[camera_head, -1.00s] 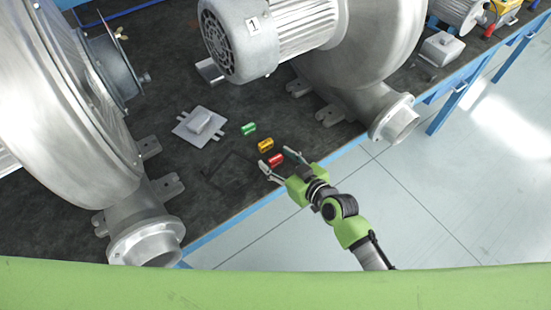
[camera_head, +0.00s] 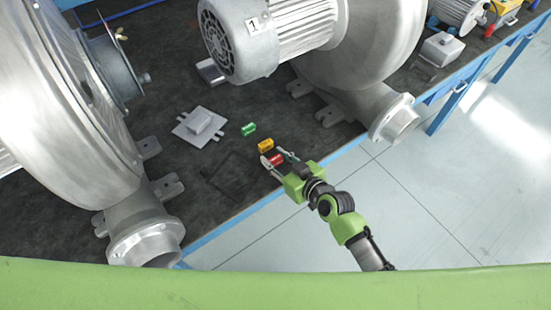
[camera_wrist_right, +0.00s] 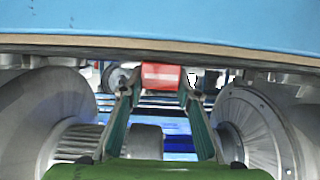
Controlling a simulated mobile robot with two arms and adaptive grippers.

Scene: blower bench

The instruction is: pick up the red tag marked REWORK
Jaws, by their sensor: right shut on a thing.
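The red tag (camera_head: 277,160) is at the bench's front part, between the fingers of my right gripper (camera_head: 275,157). In the right wrist view the red tag (camera_wrist_right: 161,76) sits between the two fingertips (camera_wrist_right: 157,88), which are shut on it. Any REWORK marking is too small to read. In the head view I cannot tell whether the tag touches the bench top or is a little above it. My left gripper is not in view.
A yellow-orange tag (camera_head: 265,145) lies close beyond the right gripper, and a green tag (camera_head: 248,130) farther back. A grey plate with a box (camera_head: 199,125) lies left of them. Large blowers stand left (camera_head: 60,110) and right (camera_head: 375,45). The bench's blue front edge (camera_head: 232,222) is near.

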